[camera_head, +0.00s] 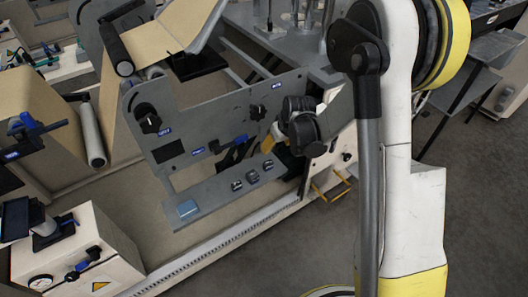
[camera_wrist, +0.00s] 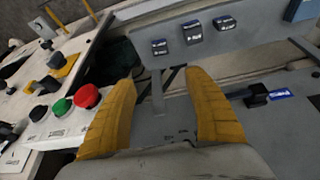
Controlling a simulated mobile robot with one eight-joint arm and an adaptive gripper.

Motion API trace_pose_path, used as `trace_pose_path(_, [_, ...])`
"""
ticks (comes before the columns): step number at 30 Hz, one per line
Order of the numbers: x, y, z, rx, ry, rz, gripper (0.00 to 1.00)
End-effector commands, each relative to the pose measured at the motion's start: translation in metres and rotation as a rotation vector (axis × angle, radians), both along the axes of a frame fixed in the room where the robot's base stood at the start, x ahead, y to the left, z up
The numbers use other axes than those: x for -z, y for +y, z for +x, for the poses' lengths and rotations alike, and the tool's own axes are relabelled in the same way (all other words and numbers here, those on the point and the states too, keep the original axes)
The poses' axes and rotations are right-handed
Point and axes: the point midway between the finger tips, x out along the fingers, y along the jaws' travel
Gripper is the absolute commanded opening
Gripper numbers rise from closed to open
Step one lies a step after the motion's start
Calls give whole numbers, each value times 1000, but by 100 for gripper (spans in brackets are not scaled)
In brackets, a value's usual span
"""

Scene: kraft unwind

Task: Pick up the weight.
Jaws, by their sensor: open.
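My gripper (camera_wrist: 160,78) is open, with its two yellow fingers spread and nothing seen held between them. In the head view my gripper (camera_head: 268,143) is in front of the grey machine panel, partly hidden by my own wrist. A thin grey upright bar (camera_wrist: 157,92) shows between the fingers in the wrist view; I cannot tell if it touches them. Three small dark labelled blocks (camera_wrist: 193,33) sit in a row on a grey ledge beyond the fingertips. They also show in the head view (camera_head: 252,177). I cannot tell for sure which thing is the weight.
The grey panel (camera_head: 190,110) carries a black knob and a blue-handled lever (camera_head: 237,142). A red button (camera_wrist: 87,96) and a green button (camera_wrist: 61,107) stand left of the fingers. Brown kraft web (camera_head: 150,45) and rollers are behind. Grey floor (camera_head: 300,235) lies open in front.

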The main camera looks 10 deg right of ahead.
Motion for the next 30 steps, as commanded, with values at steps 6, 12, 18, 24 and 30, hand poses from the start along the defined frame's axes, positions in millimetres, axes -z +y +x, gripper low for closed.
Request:
trace_pose_path(6, [51, -2, 11, -31, 20, 2, 61])
trace_pose_path(12, [73, -1, 17, -36, 24, 3, 61])
trace_pose_path(18, [104, 3, 29, -35, 22, 2, 61])
trace_pose_path(24, [118, 6, 36, -35, 22, 2, 61])
trace_pose_path(30, [148, 14, 48, -36, 22, 2, 61])
